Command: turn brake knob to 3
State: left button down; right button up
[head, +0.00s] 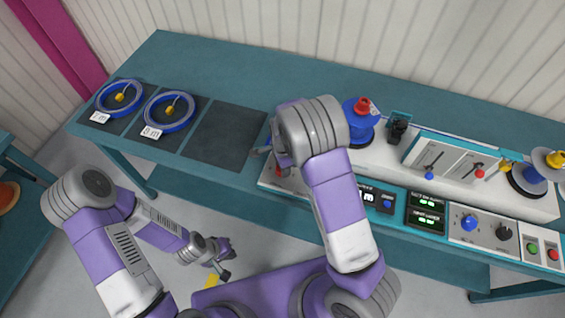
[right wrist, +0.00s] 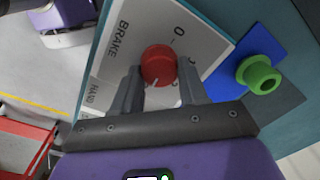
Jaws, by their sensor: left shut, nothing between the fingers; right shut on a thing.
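The brake knob (right wrist: 158,64) is red and round, on a pale panel (right wrist: 207,42) marked BRAKE, in the right wrist view. A 0 shows above it; the other numbers are partly hidden by my fingers, and I cannot read its setting for sure. My right gripper (right wrist: 160,90) has its two fingers on either side of the knob, shut on it. In the head view my right arm covers most of this spot; a bit of the red knob (head: 278,172) shows. My left gripper (head: 224,262) is shut and empty, low over the floor, away from the bench.
The teal bench (head: 225,70) carries a blue reel with a red top (head: 361,122), sliders (head: 433,160), displays (head: 427,208), a blue knob (head: 469,222) and a black knob (head: 504,232). Two blue cable rings (head: 169,126) lie at the left. A green knob (right wrist: 262,76) is near the panel.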

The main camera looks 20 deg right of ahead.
jog(key=shift+m, duration=0.4)
jog(key=o, duration=1.1)
jog(key=shift+c, duration=0.2)
jog(key=shift+r, duration=0.1)
notch_tip(320, 180, up, 7)
jog(key=shift+s+r+p, duration=0.15)
jog(key=shift+r+p, duration=0.05)
jog(key=shift+p, duration=0.7)
